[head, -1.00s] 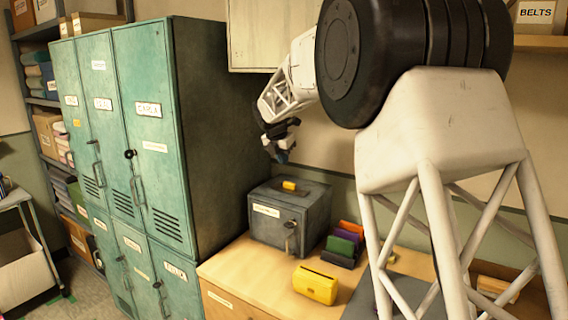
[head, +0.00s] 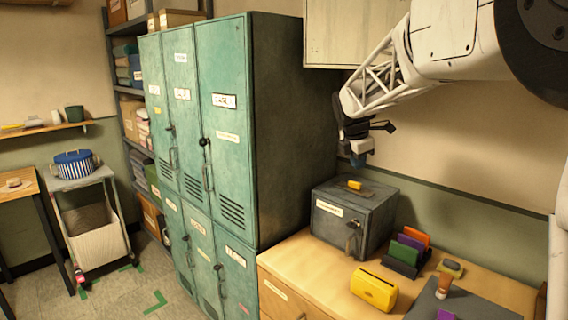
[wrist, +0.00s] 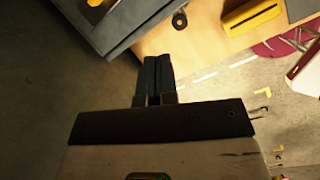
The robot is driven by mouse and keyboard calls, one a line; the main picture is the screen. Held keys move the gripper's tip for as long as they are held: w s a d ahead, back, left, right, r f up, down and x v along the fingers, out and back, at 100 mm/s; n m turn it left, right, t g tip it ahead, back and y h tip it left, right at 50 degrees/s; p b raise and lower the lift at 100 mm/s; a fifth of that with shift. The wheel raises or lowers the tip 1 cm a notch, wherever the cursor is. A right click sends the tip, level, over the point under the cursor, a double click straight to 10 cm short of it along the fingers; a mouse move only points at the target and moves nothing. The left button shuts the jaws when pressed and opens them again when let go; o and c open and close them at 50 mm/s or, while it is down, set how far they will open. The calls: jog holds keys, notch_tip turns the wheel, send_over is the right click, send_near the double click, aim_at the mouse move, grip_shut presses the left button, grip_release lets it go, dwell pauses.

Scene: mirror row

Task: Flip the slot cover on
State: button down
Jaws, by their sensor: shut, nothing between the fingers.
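A dark grey metal box (head: 333,233) stands on the wooden counter beside the lockers. A small yellow piece (head: 355,185) lies on its top and is likely the slot cover; I cannot tell whether a slot lies under it. The box (wrist: 140,22) and the yellow piece (wrist: 94,3) also show at the top left of the wrist view, the piece cut by the edge. My gripper (head: 359,160) hangs above the box top, apart from the yellow piece. In the wrist view my gripper (wrist: 157,60) has its dark fingers together, holding nothing.
A yellow slotted block (head: 374,289) sits on the counter in front of the box. Orange, purple and green upright pieces (head: 405,250) stand in a dark holder to its right. Tall green lockers (head: 225,150) rise close on the left. A wall cabinet (head: 350,35) hangs above.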

jog(key=s+a+f+m, duration=0.1)
jog(key=s+f+m, duration=0.2)
jog(key=s+m, duration=0.4)
jog(key=s+a+f+m+y, duration=0.1)
jog(key=s+f+m, duration=0.3)
jog(key=s, duration=2)
jog(key=s+a+f+m+y, duration=0.1)
jog(key=s+f+m, duration=0.3)
jog(key=s+m, duration=0.6)
jog(key=s, duration=0.6)
jog(key=shift+s+a+m, duration=0.25)
jog(key=shift+s+m, duration=0.05)
jog(key=shift+m, duration=0.1)
jog(key=c, duration=1.8)
grip_release()
jog(key=shift+c, duration=0.2)
